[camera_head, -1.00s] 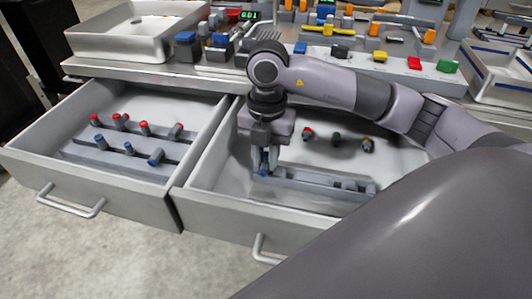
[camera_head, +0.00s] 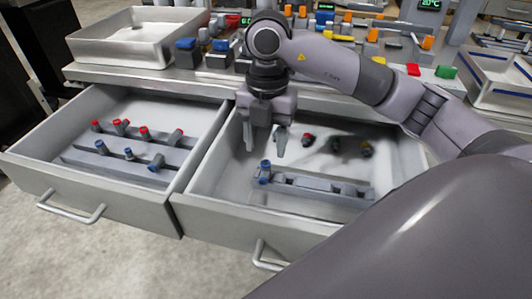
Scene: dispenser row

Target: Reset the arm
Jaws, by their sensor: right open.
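My right gripper (camera_head: 264,143) is open and empty above the right drawer (camera_head: 214,188), fingers pointing down. Below it, a blue-capped piece (camera_head: 264,170) stands at the left end of a grey rack (camera_head: 313,187) in that drawer, apart from the fingers. My right arm (camera_head: 345,72) reaches in from the right over the drawer and counter. My left gripper is not in view.
The open left drawer (camera_head: 60,184) holds red-capped and blue-capped pieces in racks. More pieces, one red-capped (camera_head: 307,139), lie behind the grey rack. A white tray (camera_head: 135,46) and colored blocks stand on the counter (camera_head: 150,76).

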